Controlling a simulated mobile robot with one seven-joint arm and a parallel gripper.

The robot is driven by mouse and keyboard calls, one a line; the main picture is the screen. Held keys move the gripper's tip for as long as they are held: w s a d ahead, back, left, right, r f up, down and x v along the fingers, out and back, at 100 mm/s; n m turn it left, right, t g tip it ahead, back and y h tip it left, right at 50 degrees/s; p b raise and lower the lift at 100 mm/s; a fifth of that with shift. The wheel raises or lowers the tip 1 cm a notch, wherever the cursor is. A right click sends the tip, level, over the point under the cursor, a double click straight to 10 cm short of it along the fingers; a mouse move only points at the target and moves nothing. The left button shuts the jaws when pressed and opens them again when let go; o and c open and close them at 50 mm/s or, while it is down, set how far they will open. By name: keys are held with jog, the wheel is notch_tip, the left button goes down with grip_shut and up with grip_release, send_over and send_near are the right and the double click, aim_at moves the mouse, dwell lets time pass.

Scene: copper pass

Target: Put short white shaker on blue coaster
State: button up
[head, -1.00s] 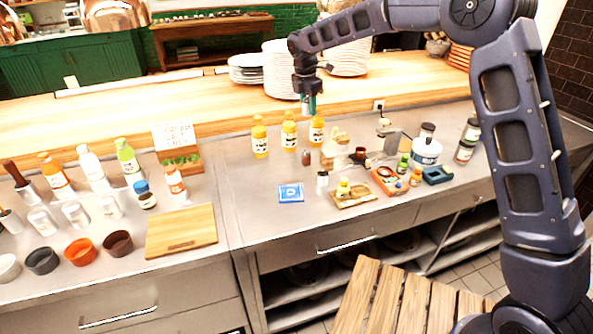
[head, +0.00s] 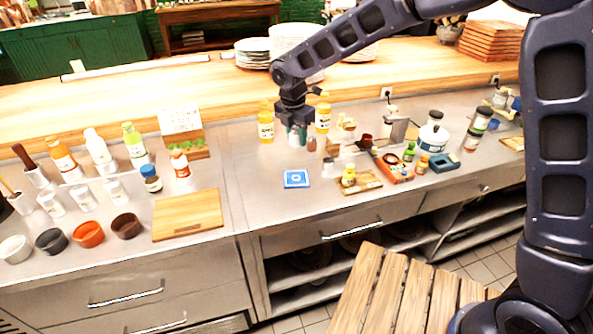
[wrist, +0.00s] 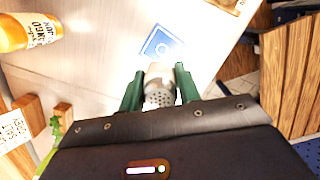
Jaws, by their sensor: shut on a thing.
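My gripper (head: 297,136) is shut on the short white shaker, held upright or nearly so above the steel counter. In the wrist view the shaker (wrist: 158,88) shows its grey perforated top between the two green fingers (wrist: 158,92). In the head view it is small and mostly hidden by the fingers. The blue coaster (head: 296,179) lies flat and bare on the counter, nearer the front edge than the gripper. It also shows in the wrist view (wrist: 161,45), beyond the shaker and apart from it.
Yellow-labelled bottles (head: 265,124) stand behind and beside my gripper. A brown shaker (head: 312,144) and a small black-capped white jar (head: 327,168) stand to its right. A board with a yellow bottle (head: 348,175) is right of the coaster. The counter left of the coaster is clear.

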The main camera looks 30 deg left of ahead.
aim_at(297, 177)
notch_tip(297, 177, down, 13)
jog(key=shift+f, duration=0.1)
dwell(0.5)
jog(key=shift+f, duration=0.15)
jog(key=o, duration=1)
jog(key=r, duration=0.4)
jog(key=s+r, duration=0.1)
jog(key=r, duration=0.7)
jog(key=shift+s+a+r, duration=0.15)
jog(key=shift+s, duration=0.05)
